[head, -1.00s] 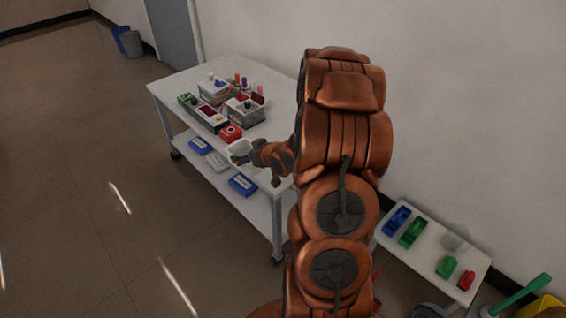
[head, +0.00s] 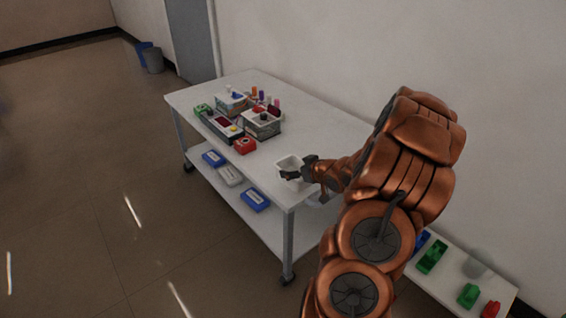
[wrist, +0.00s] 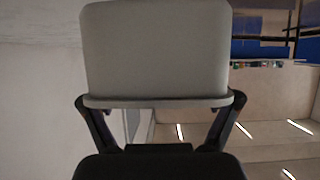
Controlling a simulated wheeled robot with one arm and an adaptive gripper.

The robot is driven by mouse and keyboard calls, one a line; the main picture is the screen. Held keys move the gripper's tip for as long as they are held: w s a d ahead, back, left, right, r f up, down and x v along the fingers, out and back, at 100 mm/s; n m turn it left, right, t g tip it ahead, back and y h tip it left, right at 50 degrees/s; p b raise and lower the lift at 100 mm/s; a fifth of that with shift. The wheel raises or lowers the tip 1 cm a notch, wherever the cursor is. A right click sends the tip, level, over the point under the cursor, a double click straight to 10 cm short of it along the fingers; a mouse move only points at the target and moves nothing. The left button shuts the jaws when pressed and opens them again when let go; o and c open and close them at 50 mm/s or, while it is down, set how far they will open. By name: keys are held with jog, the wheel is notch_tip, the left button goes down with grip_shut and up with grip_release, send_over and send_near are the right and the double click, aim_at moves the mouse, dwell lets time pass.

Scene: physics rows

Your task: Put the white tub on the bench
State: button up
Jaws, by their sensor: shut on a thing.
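The white tub (head: 287,162) is in my gripper (head: 293,175), over the near right end of the white-topped wheeled bench (head: 330,133) in the head view. In the wrist view the tub (wrist: 155,48) fills the upper middle, and the fingers of my gripper (wrist: 160,108) close on it from both sides. The tub looks roughly upright. I cannot tell whether its base touches the bench top. My arm hides part of the bench's right end.
A red box (head: 244,146), a dark device (head: 222,125) and bins (head: 262,123) stand farther left on the bench. Blue containers (head: 256,200) lie on its lower shelf. A low white table (head: 440,282) with coloured bins stands at the lower right. Bench top around the tub looks clear.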

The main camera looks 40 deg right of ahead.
jog(key=w+d, duration=0.1)
jog(key=w, duration=0.2)
jog(key=w+d, duration=0.1)
jog(key=w, duration=0.3)
jog(key=w+f, duration=0.1)
jog(key=w, duration=0.2)
jog(key=shift+w+d, duration=0.3)
jog(key=shift+d, duration=0.1)
jog(key=shift+f+b, duration=0.3)
jog(key=shift+f, duration=1.45)
jog(key=shift+f, duration=0.1)
jog(key=o, duration=0.9)
jog(key=shift+s+r, duration=0.4)
jog(key=shift+s, duration=0.05)
jog(key=p+v, duration=0.1)
jog(key=v, duration=0.9)
jog(key=shift+s+r, duration=0.1)
jog(key=shift+s, duration=0.1)
jog(key=shift+s+a+r, duration=0.1)
jog(key=shift+s, duration=0.2)
